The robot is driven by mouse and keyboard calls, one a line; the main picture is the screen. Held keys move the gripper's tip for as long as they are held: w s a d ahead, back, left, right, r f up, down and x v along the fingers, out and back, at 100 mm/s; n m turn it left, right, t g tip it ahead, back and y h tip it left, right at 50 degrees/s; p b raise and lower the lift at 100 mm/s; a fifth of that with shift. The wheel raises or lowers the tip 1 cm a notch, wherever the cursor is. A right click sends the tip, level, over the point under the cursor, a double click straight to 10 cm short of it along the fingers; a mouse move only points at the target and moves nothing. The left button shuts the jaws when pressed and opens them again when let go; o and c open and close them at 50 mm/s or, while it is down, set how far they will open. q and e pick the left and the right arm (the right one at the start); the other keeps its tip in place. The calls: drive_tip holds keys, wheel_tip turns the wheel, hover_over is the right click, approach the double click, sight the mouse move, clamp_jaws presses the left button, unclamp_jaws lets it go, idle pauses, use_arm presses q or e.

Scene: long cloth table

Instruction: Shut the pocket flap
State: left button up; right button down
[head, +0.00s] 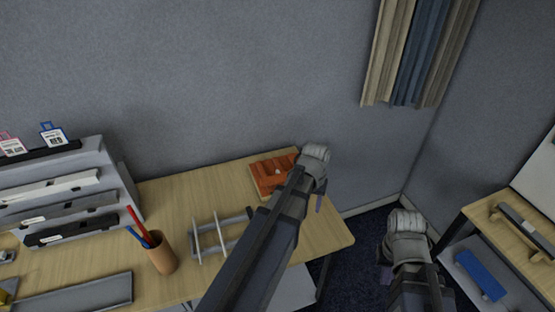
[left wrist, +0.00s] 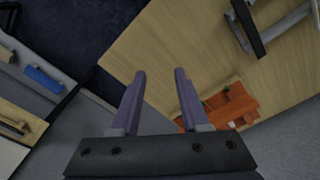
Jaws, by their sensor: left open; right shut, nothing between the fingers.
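An orange pocket piece (head: 270,176) lies on the wooden table near its back edge. It also shows in the left wrist view (left wrist: 232,104), partly covered at its near side by my left gripper's finger base. I cannot tell how its flap stands. My left gripper (left wrist: 160,74) is open and empty, pointing down beside the pocket piece over the table's right end. In the head view its finger (head: 320,202) shows just right of the piece, apart from it. My right gripper (head: 386,276) is mostly hidden by its own arm, off the table's right side, holding nothing.
A white rack (head: 222,236) and a brown pen cup (head: 161,254) stand left of the pocket piece. A grey stepped holder (head: 120,185) is at the far left. A second table (head: 484,222) with a blue item (head: 480,274) below is at right.

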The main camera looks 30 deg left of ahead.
use_arm(q)
drive_tip(key=w+a+n, duration=0.2)
drive_tip(key=w+a, duration=0.3)
drive_tip(key=a, duration=0.2)
drive_tip(key=w+a+n, duration=0.3)
drive_tip(key=w+a, duration=0.2)
drive_tip(key=a, duration=0.2)
drive_tip(key=w+a+n, duration=0.2)
drive_tip(key=w+a, duration=0.3)
drive_tip(key=a, duration=0.2)
drive_tip(key=shift+w+n+g, duration=0.3)
drive_tip(key=shift+w, duration=0.1)
drive_tip(key=shift+d, duration=0.1)
drive_tip(key=shift+s+f, duration=0.1)
wheel_tip(320, 180, down, 8)
drive_tip(key=b, duration=0.8)
drive_tip(key=shift+r, duration=0.2)
drive_tip(key=shift+c, duration=0.3)
clamp_jaws()
